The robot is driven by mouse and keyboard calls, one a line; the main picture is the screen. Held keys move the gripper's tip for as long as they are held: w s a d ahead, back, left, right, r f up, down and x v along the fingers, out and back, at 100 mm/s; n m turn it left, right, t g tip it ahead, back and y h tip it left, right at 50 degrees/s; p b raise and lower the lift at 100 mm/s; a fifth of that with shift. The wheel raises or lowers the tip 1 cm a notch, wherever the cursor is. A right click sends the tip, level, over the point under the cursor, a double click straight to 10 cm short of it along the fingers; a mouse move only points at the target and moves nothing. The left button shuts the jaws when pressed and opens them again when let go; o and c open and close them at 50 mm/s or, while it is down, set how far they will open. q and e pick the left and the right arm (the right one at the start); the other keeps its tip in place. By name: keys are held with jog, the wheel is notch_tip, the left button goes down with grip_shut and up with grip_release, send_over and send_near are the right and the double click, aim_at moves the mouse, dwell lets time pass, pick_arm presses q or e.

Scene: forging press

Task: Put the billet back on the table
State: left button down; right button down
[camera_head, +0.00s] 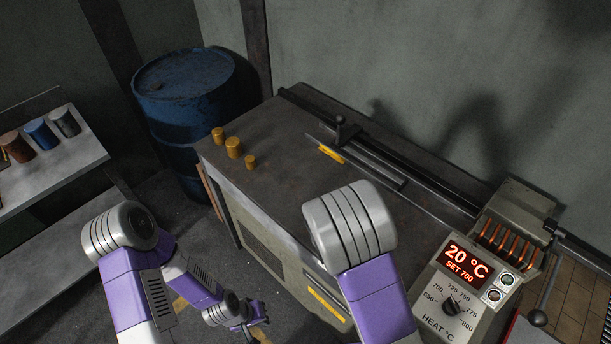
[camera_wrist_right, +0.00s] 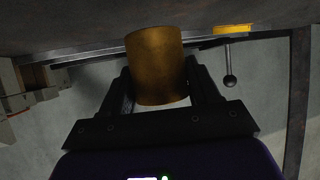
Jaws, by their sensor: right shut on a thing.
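My right gripper (camera_wrist_right: 160,82) is shut on a brass-coloured cylindrical billet (camera_wrist_right: 156,62) in the right wrist view, with a finger on each side of it. The billet's far end overlaps the dark surface at the top of that view; I cannot tell whether they touch. In the head view my right arm hides this gripper and billet. The grey-topped table (camera_head: 275,160) stands in the middle of the head view. My left gripper (camera_head: 252,318) is low in the head view, in front of the table, small and partly hidden; its jaws are unclear.
Several small brass pieces, including one billet (camera_head: 233,147), stand at the table's left end. A rail with a yellow-marked slide (camera_head: 331,154) runs along the back. A heater (camera_head: 465,275) reading 20 °C stands at right. A blue drum (camera_head: 185,125) and side shelf (camera_head: 50,180) are at left.

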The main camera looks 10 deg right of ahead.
jog(key=s+d+r+m+g+h+p, duration=0.4)
jog(key=s+r+m+p, duration=0.1)
jog(key=s+r+p, duration=0.1)
jog(key=shift+s+d, duration=0.25)
jog(key=shift+d, duration=0.1)
notch_tip(320, 180, down, 6)
jog(key=shift+r+b, duration=0.25)
jog(key=shift+b, duration=0.55)
jog(key=shift+f+b, duration=0.55)
jog(key=shift+f, duration=1.65)
jog(key=shift+f, duration=0.15)
jog(key=shift+c, duration=1.3)
grip_release()
